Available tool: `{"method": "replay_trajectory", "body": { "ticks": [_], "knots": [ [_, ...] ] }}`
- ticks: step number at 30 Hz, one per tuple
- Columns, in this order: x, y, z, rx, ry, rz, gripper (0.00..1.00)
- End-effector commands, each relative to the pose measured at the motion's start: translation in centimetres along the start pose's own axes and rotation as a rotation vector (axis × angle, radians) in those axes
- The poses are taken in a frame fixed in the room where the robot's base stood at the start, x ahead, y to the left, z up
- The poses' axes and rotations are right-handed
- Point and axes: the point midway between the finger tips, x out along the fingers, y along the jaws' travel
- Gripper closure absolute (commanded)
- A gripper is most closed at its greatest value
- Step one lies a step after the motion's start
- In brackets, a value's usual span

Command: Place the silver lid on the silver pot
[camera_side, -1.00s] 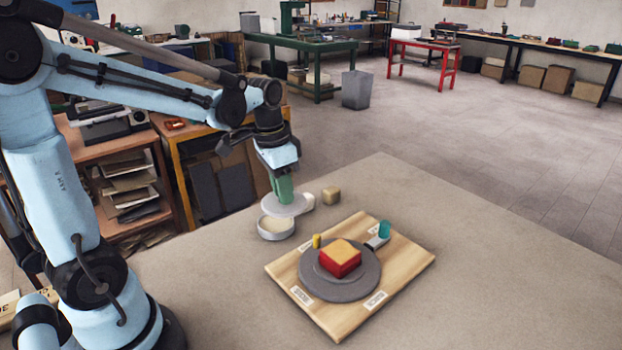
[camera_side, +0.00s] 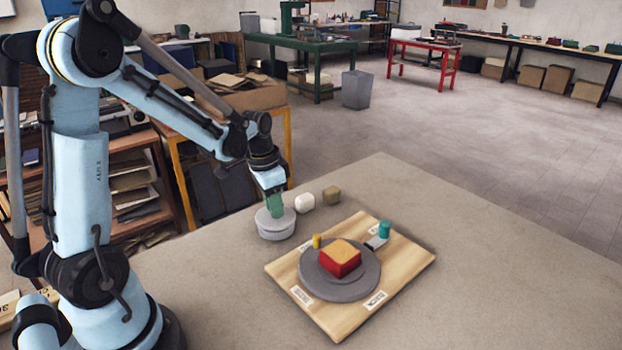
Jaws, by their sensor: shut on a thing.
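The silver pot (camera_side: 276,234) stands on the table left of the wooden board. The silver lid (camera_side: 289,220) lies over the top of the pot and covers its opening; they look lined up. My gripper (camera_side: 275,212) is above the lid's middle and shut on it. The fingertips and the part of the lid they hold are too small to see clearly.
A wooden board (camera_side: 413,262) right of the pot holds a grey round plate (camera_side: 322,285) with a red and yellow block (camera_side: 340,258), a yellow peg (camera_side: 316,241) and a teal cylinder (camera_side: 384,229). A white block (camera_side: 305,203) and a tan block (camera_side: 331,194) stand behind the pot.

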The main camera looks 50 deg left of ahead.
Motion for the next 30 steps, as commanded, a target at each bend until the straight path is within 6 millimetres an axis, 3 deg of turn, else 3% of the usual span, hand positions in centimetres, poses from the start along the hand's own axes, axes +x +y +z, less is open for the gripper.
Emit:
{"method": "replay_trajectory", "body": {
  "ticks": [13, 14, 18, 30],
  "knots": [
    [0.87, 0.0, 0.09, 0.0, 0.0, 0.0, 1.0],
    [0.9, 0.0, 0.1, 0.0, 0.0, 0.0, 0.76],
    [0.86, 0.01, 0.1, 0.0, 0.0, 0.0, 0.55],
    [0.45, 0.01, 0.06, 0.0, 0.0, 0.0, 0.52]
  ]
}}
